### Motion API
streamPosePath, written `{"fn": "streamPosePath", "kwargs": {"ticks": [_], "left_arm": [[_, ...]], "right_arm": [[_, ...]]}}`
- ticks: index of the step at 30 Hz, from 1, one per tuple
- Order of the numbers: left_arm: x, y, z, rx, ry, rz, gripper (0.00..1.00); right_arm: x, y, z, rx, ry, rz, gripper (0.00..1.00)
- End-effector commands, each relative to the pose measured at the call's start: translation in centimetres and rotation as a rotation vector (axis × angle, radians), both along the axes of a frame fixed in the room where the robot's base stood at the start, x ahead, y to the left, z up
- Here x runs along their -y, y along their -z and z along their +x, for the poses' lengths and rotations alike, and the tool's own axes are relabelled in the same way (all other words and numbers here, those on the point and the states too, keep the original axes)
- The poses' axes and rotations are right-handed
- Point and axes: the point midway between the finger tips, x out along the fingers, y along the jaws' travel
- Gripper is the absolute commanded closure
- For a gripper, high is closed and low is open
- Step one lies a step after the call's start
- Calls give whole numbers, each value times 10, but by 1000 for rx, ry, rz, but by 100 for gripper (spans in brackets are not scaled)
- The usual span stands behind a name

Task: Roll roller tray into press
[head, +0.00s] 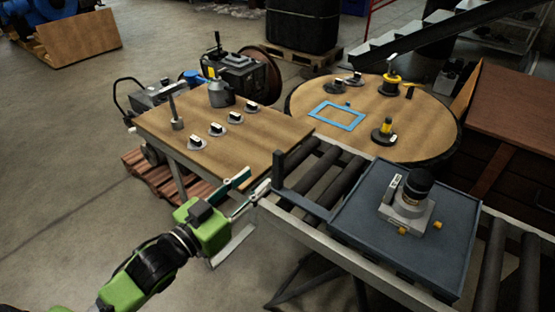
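The roller tray (352,222) is a dark grey-blue square tray lying on a roller conveyor (345,182) at the lower right. A grey block-shaped unit (407,208) with a black cylindrical top and yellow knobs stands on it. My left gripper (258,180) is green with slim fingers. It is open and empty near the conveyor's left end, left of the tray and apart from it. My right gripper is not in view. I cannot make out a press in this view.
A wooden-topped table (225,130) with several small black-knobbed parts adjoins the conveyor's left end. A round table (430,125) with a blue frame (337,115) stands behind the conveyor. Bare rollers show on both sides of the tray.

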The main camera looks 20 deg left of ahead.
Motion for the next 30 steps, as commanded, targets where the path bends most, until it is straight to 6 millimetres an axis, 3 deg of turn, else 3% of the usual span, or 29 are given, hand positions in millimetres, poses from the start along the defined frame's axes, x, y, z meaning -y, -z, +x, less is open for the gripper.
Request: {"fn": "streamPosePath", "kwargs": {"ticks": [15, 21, 30], "left_arm": [[29, -1, 79, 1, -1, 1, 68], [33, 0, 91, -1, -1, 1, 68], [34, 0, 92, -1, 0, 1, 71]], "right_arm": [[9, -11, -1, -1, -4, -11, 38], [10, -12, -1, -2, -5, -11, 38], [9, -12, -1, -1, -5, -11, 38]]}}
